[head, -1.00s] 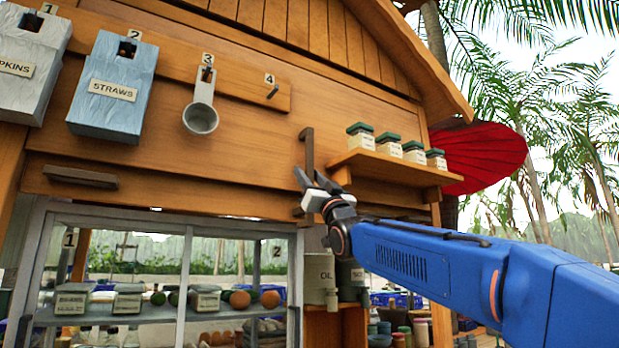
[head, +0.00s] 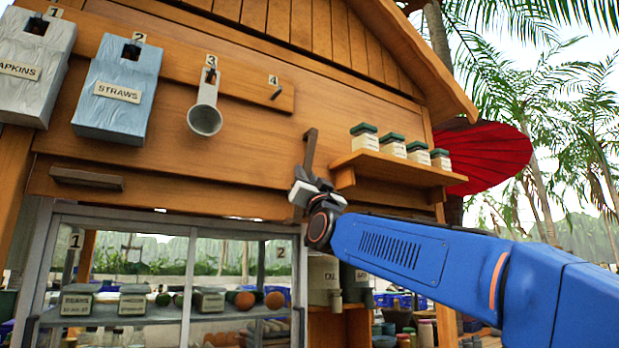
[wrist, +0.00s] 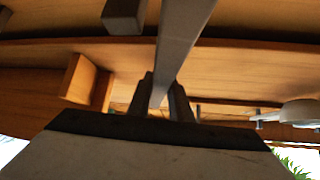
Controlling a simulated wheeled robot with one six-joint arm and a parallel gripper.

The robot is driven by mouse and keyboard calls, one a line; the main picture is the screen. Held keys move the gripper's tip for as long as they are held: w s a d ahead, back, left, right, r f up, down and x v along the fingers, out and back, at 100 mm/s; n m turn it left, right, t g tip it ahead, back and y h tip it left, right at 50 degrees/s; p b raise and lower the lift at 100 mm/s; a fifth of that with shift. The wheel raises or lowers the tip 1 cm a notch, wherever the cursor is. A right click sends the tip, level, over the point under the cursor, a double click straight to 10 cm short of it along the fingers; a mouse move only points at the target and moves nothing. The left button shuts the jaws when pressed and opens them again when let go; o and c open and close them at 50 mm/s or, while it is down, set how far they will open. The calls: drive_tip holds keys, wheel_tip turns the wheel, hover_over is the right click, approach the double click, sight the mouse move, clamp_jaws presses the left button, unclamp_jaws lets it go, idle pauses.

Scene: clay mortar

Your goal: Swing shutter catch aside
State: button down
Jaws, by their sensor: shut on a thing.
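The shutter catch (head: 310,148) is a dark metal bar that stands nearly upright at the lower right of the wooden shutter (head: 230,155). My gripper (head: 304,180) is at the catch's lower part, its fingers shut on the bar. In the wrist view the grey catch (wrist: 182,40) runs down between the two dark fingertips of my gripper (wrist: 166,100).
A small shelf (head: 400,170) with several green-lidded jars sits just right of the catch. A dark handle (head: 86,179) is at the shutter's lower left. A ladle (head: 205,112) and labelled boxes hang on the rail. A glass cabinet (head: 170,216) stands below.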

drive_tip(key=shift+s+a+r+m+t+h, duration=0.15)
drive_tip(key=shift+s+a+r+m+h, duration=0.15)
drive_tip(key=shift+m+h, duration=0.65)
drive_tip(key=shift+s+a+r+m+t+h, duration=0.1)
drive_tip(key=shift+s+a+m+t+h, duration=0.25)
drive_tip(key=shift+m+h, duration=0.6)
drive_tip(key=shift+s+a+r+m+h, duration=0.15)
drive_tip(key=shift+a+m+h, duration=0.25)
drive_tip(key=shift+m+h, duration=0.5)
drive_tip(key=c, duration=1.6)
unclamp_jaws()
drive_tip(key=shift+a, duration=0.1)
drive_tip(key=shift+f, duration=0.1)
drive_tip(key=shift+s+f, duration=0.25)
drive_tip(key=shift+s, duration=0.05)
drive_tip(key=v, duration=1.6)
drive_tip(key=shift+s+f, duration=0.15)
drive_tip(key=shift+s, duration=0.1)
